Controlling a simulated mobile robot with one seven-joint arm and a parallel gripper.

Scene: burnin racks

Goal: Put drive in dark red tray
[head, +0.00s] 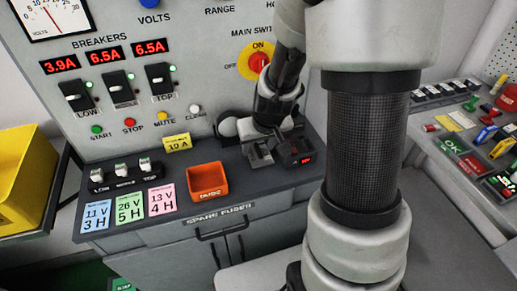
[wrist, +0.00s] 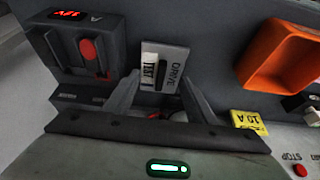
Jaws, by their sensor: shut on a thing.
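The drive (wrist: 178,58) is a light grey block lettered DRIVE, with a white TEST label, in the wrist view. My gripper (wrist: 160,88) is shut on it, with one finger on each side. In the head view my gripper (head: 262,143) is over the right end of the grey ledge, and the drive (head: 259,158) shows below it. I cannot tell whether the drive touches the ledge. A dark red tray (head: 472,165) lies on the right-hand bench, beside a green tray marked OK (head: 451,146); its lettering is too small to read.
A dark box with a red display (head: 296,152) stands close beside my gripper. An orange fuse bin (head: 208,182) and a yellow 10 A card (head: 177,142) are to the left. Pastel cards and small switches line the ledge's left end. My arm hides much of the space between ledge and bench.

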